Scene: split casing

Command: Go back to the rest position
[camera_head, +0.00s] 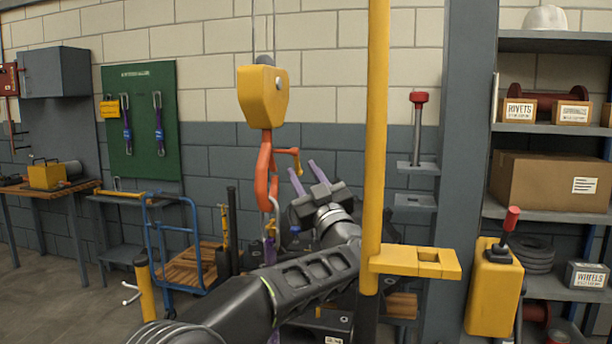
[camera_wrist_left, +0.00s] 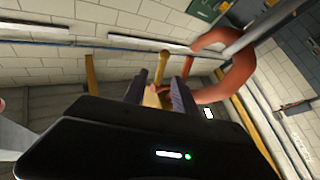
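My left arm comes in from the lower left of the head view and reaches up to the middle. My left gripper (camera_head: 308,172) points upward, with its two purple-tipped fingers apart. It is just right of the orange crane hook (camera_head: 263,175). In the left wrist view the fingers (camera_wrist_left: 160,92) also stand apart. A tan-yellow piece (camera_wrist_left: 152,98) shows between them; I cannot tell whether it is touched or lies behind. The hook's orange curve (camera_wrist_left: 240,75) is close by on the right. My right gripper is not seen in either view.
A yellow hoist block (camera_head: 263,95) hangs above the hook. A yellow post (camera_head: 376,130) with a yellow bracket (camera_head: 415,262) stands close on the right. A blue trolley (camera_head: 190,262) stands left, shelves with a cardboard box (camera_head: 535,182) right. Open floor shows at lower left.

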